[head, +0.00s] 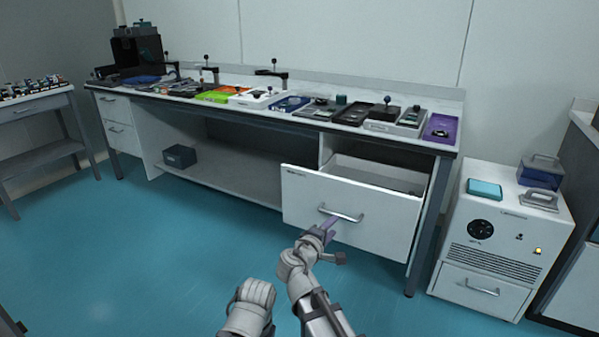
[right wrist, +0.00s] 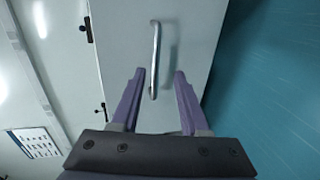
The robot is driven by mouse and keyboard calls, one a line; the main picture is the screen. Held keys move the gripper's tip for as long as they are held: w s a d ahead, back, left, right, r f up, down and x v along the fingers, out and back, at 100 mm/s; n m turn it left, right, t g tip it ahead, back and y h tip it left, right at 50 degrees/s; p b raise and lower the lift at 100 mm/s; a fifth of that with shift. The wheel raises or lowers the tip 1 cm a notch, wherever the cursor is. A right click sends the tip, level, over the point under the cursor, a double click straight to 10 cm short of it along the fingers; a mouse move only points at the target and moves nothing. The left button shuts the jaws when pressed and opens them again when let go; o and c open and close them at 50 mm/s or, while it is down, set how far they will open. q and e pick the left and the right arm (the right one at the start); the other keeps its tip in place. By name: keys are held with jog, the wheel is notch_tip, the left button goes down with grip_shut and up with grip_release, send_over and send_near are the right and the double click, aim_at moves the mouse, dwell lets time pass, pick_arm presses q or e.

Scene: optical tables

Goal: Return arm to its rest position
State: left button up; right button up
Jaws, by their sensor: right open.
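My right gripper (head: 328,227) is in front of the open drawer (head: 350,205) of the long bench, close to its metal handle (head: 341,215). In the right wrist view the purple fingers of my right gripper (right wrist: 159,75) are spread apart. The handle (right wrist: 154,60) shows between and beyond the fingertips, with nothing seen gripped; whether a finger touches it I cannot tell. The drawer front (right wrist: 185,35) fills the middle of that view. A pale arm part of mine shows at the bottom of the head view, but no left gripper fingers can be made out.
The long bench (head: 300,118) carries several trays and tools. A dark blue box (head: 179,156) sits on its lower shelf. A white cabinet (head: 505,235) with a teal box (head: 484,189) on top stands at the right. The blue floor (head: 150,250) is clear at the left.

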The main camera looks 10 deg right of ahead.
jog(key=s+d+f+m+g+y, duration=0.45)
jog(key=s+f+m+g, duration=0.45)
jog(key=s+f, duration=0.5)
jog(key=s+a+f+n+g+y, duration=0.2)
jog(key=s+a+f+g+y, duration=0.15)
jog(key=s+a, duration=1)
notch_tip(320, 180, up, 38)
jog(key=w+a+p, duration=0.1)
jog(key=w+p, duration=0.1)
jog(key=p, duration=3.6)
jog(key=shift+r, duration=0.25)
